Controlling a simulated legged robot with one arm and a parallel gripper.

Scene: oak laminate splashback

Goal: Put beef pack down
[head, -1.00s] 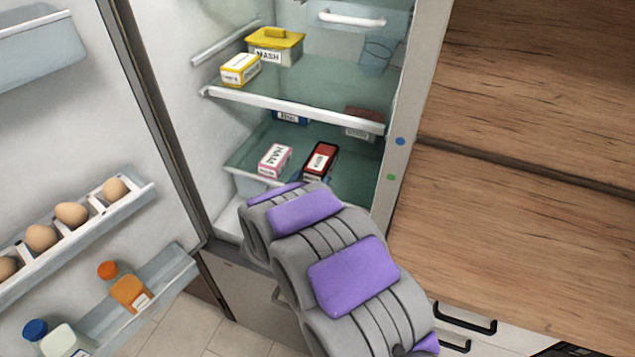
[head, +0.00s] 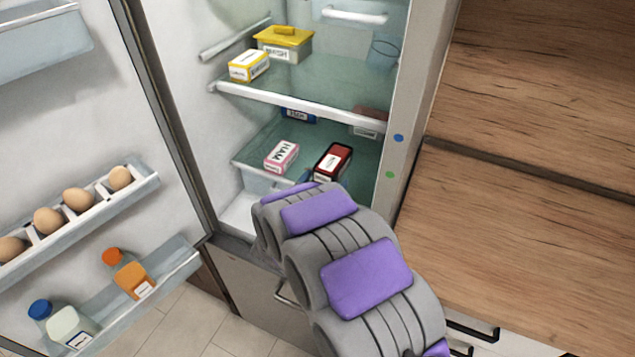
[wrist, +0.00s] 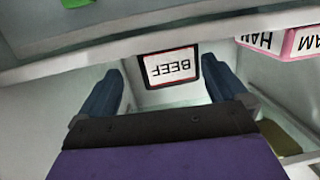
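The beef pack (head: 333,161), dark with a red edge and a white label, lies on the lower fridge shelf (head: 262,146), at the right of a pink and white ham pack (head: 282,156). In the wrist view the beef pack (wrist: 169,67) shows its upside-down label beyond my gripper (wrist: 148,66). The two dark blue fingers stand apart. In the head view my arm hides most of the gripper.
The upper shelf (head: 300,104) carries a yellow-lidded container (head: 284,45) and a yellow and white box (head: 248,66). Behind the beef pack are a blue pack (head: 298,115) and a brownish pack (head: 369,123). The open door at left holds eggs (head: 79,199) and bottles (head: 132,275).

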